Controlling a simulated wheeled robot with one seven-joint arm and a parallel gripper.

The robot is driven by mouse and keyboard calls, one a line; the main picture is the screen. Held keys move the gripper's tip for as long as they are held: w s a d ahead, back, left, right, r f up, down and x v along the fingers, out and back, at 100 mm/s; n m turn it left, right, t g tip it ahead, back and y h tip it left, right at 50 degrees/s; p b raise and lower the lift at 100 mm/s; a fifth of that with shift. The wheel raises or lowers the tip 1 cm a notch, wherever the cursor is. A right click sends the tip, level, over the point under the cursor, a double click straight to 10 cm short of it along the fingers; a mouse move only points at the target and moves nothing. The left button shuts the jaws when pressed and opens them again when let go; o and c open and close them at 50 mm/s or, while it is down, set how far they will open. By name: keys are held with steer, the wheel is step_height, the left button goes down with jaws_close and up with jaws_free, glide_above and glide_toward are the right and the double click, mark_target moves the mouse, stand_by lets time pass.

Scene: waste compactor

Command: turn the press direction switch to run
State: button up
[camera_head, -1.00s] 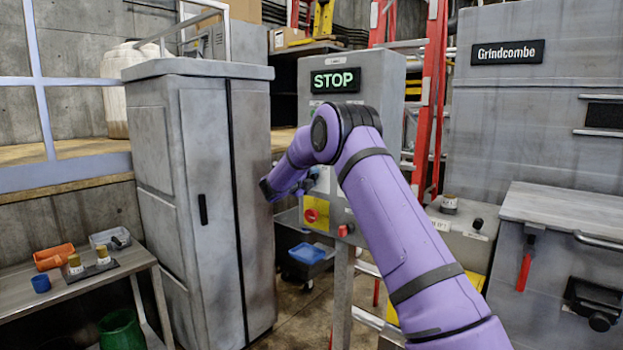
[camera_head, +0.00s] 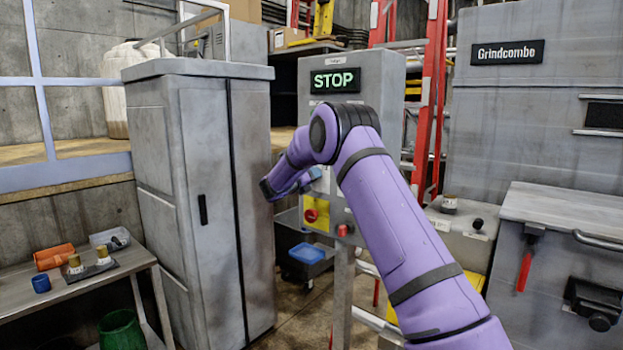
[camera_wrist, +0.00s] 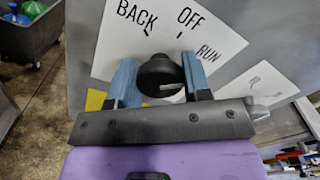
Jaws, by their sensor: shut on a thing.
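The press direction switch (camera_wrist: 160,74) is a round black knob in the wrist view, on a grey panel with a white label plate (camera_wrist: 188,22) reading BACK, OFF and RUN. A pale mark on the knob shows near its lower right edge. My gripper (camera_wrist: 159,80) has its two blue fingers on either side of the knob and is shut on it. In the head view the control box (camera_head: 383,90) has a lit STOP display (camera_head: 335,80). My arm hides the switch there.
A red stop button on a yellow plate (camera_head: 311,215) sits low on the control box. A tall grey cabinet (camera_head: 175,190) stands close on the left. A red ladder (camera_head: 430,90) is behind, and the Grindcombe machine (camera_head: 540,110) is at right.

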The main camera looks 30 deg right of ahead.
steer(key=shift+f, duration=0.1)
stand_by(0.4)
steer(key=o, duration=0.9)
steer(key=shift+a, duration=0.1)
steer(key=v, duration=1)
steer(key=shift+s+a, duration=0.15)
steer(key=shift+a, duration=0.2)
